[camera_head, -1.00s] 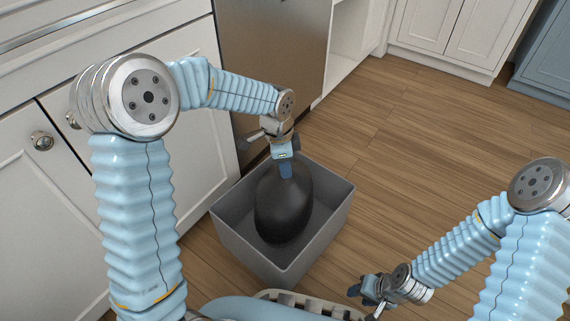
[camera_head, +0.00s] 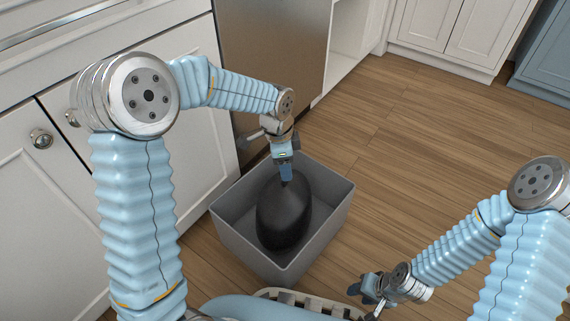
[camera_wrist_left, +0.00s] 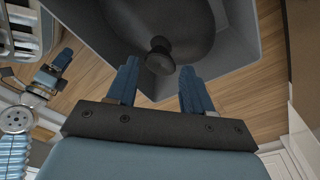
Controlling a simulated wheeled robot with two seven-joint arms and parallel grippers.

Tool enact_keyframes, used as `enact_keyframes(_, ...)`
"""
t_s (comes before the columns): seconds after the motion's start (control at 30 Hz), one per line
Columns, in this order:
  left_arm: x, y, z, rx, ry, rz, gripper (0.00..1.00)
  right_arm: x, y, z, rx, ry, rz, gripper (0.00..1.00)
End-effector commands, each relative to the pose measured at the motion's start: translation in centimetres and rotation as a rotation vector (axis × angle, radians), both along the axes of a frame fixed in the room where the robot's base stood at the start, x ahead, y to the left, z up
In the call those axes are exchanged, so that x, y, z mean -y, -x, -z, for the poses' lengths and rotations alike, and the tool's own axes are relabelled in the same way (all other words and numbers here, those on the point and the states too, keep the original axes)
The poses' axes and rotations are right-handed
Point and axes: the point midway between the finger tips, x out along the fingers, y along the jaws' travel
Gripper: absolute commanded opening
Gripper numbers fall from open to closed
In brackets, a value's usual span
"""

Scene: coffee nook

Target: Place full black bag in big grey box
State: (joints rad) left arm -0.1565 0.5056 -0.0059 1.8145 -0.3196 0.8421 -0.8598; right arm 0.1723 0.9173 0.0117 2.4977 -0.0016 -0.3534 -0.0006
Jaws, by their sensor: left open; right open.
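The full black bag (camera_head: 284,216) is inside the big grey box (camera_head: 318,238), which stands on the wooden floor. My left gripper (camera_head: 286,177) is just above the bag's top, pointing down. In the left wrist view the bag's dark knotted top (camera_wrist_left: 160,55) is ahead of the open left fingers (camera_wrist_left: 158,88), with nothing gripped between them. The grey box wall (camera_wrist_left: 225,60) surrounds the bag there. My right gripper (camera_head: 367,291) is at the lower right of the head view, outside the box, open and empty. The bag's underside is hidden.
White cabinets (camera_head: 60,170) and a steel appliance front (camera_head: 270,70) stand left of and behind the box. The wooden floor (camera_head: 410,150) to the right is clear. More white cabinets (camera_head: 450,30) are at the back.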

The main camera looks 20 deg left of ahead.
Motion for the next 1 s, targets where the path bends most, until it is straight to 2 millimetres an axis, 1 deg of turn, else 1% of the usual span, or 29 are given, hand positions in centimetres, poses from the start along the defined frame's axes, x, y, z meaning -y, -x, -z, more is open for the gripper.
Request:
enact_keyframes(0.03, 0.0, -0.1, -1.3, 0.003, 0.001, 0.000, 0.51, 0.0, 0.0, -0.8, -0.001, 0.000, 0.000, 0.43)
enact_keyframes(0.07, -0.1, -0.1, -1.7, 0.004, 0.001, 0.000, 0.51, 0.0, 0.0, -0.8, -0.001, 0.000, 0.000, 0.43)
enact_keyframes(0.17, -0.4, 0.0, -4.1, 0.005, 0.000, -0.002, 0.51, 0.0, 0.1, -1.5, -0.002, 0.000, -0.002, 0.43)
enact_keyframes(0.3, -0.8, 0.2, -7.5, 0.006, 0.001, -0.002, 0.51, 0.0, 0.1, -2.3, -0.004, -0.002, -0.003, 0.43)
enact_keyframes(0.4, -1.0, 0.3, -9.6, 0.004, 0.002, 0.000, 0.51, -0.1, 0.1, -2.8, -0.006, -0.002, -0.004, 0.43)
enact_keyframes(0.5, -1.2, 0.4, -11.1, 0.003, 0.001, 0.000, 0.51, -0.1, 0.1, -3.2, -0.007, -0.002, -0.005, 0.43)
enact_keyframes(0.6, -1.3, 0.4, -12.0, 0.001, 0.001, 0.000, 0.51, -0.1, 0.2, -3.3, -0.007, -0.002, -0.005, 0.43)
enact_keyframes(0.7, -1.4, 0.5, -12.5, 0.001, 0.000, 0.000, 0.51, -0.1, 0.2, -3.4, -0.007, -0.002, -0.005, 0.43)
enact_keyframes(1.0, -1.3, 0.5, -12.5, 0.000, 0.000, -0.002, 0.51, -0.1, 0.2, -3.4, -0.007, -0.002, -0.005, 0.43)
